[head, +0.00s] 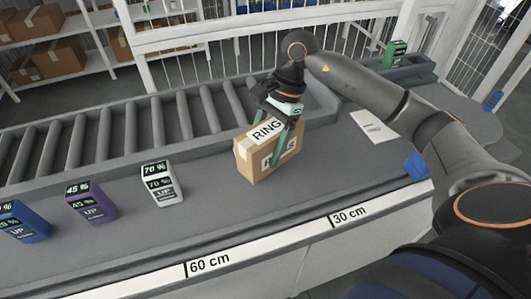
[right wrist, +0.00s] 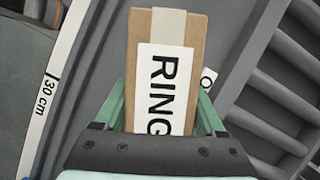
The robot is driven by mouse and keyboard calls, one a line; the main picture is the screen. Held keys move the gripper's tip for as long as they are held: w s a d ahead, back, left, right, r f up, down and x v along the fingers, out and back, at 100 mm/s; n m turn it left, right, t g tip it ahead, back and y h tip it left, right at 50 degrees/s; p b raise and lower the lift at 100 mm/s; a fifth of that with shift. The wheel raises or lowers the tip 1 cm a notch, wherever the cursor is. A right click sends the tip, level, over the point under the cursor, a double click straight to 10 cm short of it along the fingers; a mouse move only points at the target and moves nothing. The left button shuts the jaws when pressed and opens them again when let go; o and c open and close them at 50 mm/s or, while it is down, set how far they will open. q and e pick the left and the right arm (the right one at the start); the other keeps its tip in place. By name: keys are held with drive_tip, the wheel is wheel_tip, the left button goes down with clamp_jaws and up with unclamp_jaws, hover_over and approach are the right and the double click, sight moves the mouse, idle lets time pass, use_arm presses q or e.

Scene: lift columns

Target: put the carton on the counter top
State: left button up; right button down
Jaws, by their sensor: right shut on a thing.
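The carton (head: 252,161) is a brown box with white labels reading "RING" on its top and side. In the head view it is upright at the grey counter top (head: 215,222), in front of the roller conveyor. I cannot tell whether its base touches the surface. My right gripper (head: 283,150) comes down from above, its green fingers on two sides of the carton. In the right wrist view the carton (right wrist: 198,40) lies between the two green fingers (right wrist: 160,115), which are shut on it. My left gripper is not in view.
White (head: 160,183), purple (head: 90,202) and blue (head: 22,222) display boxes stand on the counter to the left. A white sheet (head: 373,126) and a blue item (head: 417,166) lie to the right. The roller conveyor (head: 120,130) runs behind. The counter's front edge has distance marks.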

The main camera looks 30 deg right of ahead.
sight(277, 124)
wheel_tip(277, 124, down, 2)
drive_tip(key=shift+f, duration=0.75)
unclamp_jaws()
drive_tip(key=shift+r, duration=0.1)
drive_tip(key=shift+r+p, duration=0.25)
drive_tip(key=shift+p, duration=0.05)
drive_tip(key=v, duration=1.2)
drive_tip(key=shift+b, duration=0.4)
